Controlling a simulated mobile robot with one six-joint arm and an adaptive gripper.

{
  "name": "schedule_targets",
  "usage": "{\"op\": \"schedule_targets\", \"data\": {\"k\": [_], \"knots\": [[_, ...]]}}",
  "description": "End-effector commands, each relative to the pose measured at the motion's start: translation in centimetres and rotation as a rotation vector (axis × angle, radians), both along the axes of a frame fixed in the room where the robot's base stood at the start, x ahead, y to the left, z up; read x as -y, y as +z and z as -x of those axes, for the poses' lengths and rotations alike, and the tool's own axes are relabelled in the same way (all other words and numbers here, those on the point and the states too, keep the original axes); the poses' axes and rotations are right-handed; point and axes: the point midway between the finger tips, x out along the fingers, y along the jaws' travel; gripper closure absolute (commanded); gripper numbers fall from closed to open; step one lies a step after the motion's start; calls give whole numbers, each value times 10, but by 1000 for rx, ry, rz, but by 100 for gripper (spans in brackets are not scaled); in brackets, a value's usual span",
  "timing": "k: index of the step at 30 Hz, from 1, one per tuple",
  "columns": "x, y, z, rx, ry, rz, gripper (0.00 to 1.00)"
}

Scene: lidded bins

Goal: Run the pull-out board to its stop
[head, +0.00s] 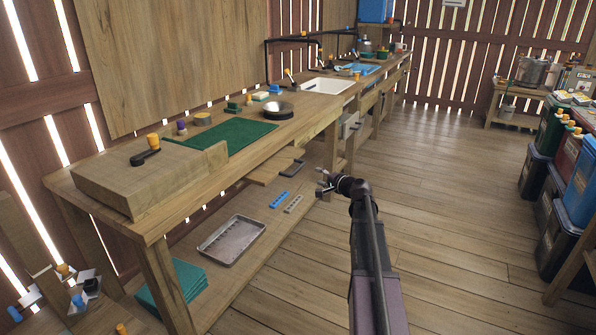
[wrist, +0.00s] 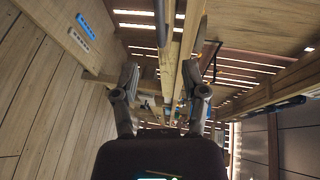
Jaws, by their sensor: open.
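The pull-out board (head: 268,170) is a light wooden slab under the bench top, projecting a little from below its front edge. A dark bar handle (head: 292,168) sits at its front. My gripper (head: 322,186) is in front and to the right of the handle, apparently apart from it. In the wrist view my gripper (wrist: 161,76) is open, with its two fingers spread and nothing clearly held. A dark bar, apparently the handle (wrist: 161,25), shows ahead between the fingers, beside wooden edges. The exact gap to it is hard to judge.
The long wooden bench (head: 225,165) bears a green mat (head: 228,137), a dark bowl (head: 278,110) and a white sink (head: 328,86). A metal tray (head: 232,243) lies on the lower shelf. Lidded bins (head: 548,140) stand at the right. The floor between is clear.

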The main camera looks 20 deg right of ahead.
Motion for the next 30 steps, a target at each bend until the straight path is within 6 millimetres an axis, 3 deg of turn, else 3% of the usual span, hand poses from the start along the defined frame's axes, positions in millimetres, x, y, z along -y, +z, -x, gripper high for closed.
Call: {"op": "schedule_targets", "data": {"k": [21, 30], "knots": [[-24, -19, -96, -1, 3, 1, 43], [-32, -23, -120, -1, 2, 2, 43]]}}
